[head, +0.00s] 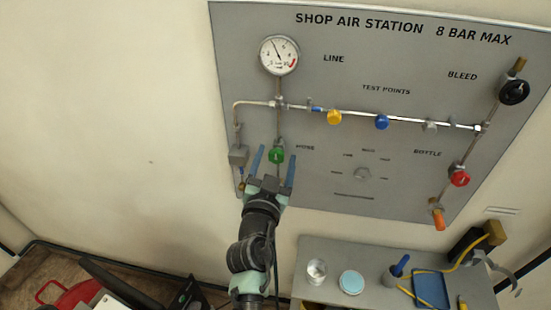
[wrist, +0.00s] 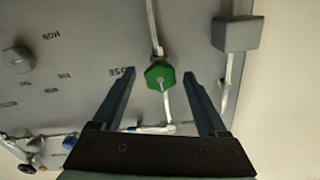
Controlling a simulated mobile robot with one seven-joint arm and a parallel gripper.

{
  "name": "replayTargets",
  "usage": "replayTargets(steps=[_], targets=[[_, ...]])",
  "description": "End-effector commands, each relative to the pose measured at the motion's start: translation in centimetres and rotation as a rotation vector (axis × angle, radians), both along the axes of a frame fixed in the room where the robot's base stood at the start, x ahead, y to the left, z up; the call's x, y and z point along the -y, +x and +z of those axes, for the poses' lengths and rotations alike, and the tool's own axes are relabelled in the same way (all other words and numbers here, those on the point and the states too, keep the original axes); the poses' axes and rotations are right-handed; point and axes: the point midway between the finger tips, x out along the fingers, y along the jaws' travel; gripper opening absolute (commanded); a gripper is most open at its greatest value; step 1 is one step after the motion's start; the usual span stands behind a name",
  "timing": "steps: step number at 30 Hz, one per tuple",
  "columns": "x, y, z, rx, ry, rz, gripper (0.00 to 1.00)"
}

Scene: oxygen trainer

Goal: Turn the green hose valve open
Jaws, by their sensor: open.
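The green hose valve (head: 276,155) is a small green knob on a vertical pipe on the grey panel (head: 225,60), beside the lettering for the hose. In the wrist view the green valve (wrist: 160,75) shows as a faceted knob with a pale line across its face. My gripper (head: 273,160) is open in front of the panel. In the wrist view its two dark fingers (wrist: 159,73) stand one on each side of the green knob, with gaps visible on both sides. I cannot tell how far the fingertips are from the panel.
A grey box (wrist: 236,33) on a pipe is close beside one finger. A gauge (head: 279,55), yellow knob (head: 334,117), blue knob (head: 382,122), red knob (head: 459,178) and black knob (head: 514,92) are on the panel. A grey table (head: 325,252) with a jar and tray stands below.

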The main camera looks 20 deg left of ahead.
Motion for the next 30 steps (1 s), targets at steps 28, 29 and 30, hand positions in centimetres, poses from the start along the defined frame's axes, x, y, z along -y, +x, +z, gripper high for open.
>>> replayTargets(steps=[28,29,30], targets=[[-0.02,-0.05,-0.08,0.016,-0.079,0.001,0.00],[-0.01,-0.04,-0.09,0.019,-0.097,0.000,0.00],[0.00,-0.04,-0.09,0.024,-0.123,0.000,0.00]])
